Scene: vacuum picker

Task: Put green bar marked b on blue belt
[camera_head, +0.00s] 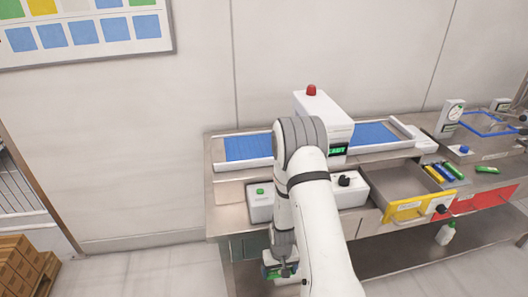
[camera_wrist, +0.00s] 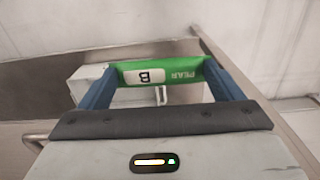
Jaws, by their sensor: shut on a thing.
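My gripper (camera_wrist: 161,82) is shut on a green bar (camera_wrist: 185,70), one blue finger at each end. The bar has a white label with a B and the word PEAR, upside down in the wrist view. In the head view my gripper (camera_head: 279,271) hangs low in front of the bench, below its top, and a bit of green shows there. The blue belt shows as a left stretch (camera_head: 247,147) and a right stretch (camera_head: 372,134) on the bench, with a white machine (camera_head: 325,118) between them. My arm hides part of the machine and bench.
A white box with a green button (camera_head: 260,191) stands at the bench's front left. An open drawer with a yellow front (camera_head: 405,211) juts out at right. Several coloured bars (camera_head: 441,172) lie beyond it, with another green bar (camera_head: 487,169) farther right. A bottle (camera_head: 445,234) stands below.

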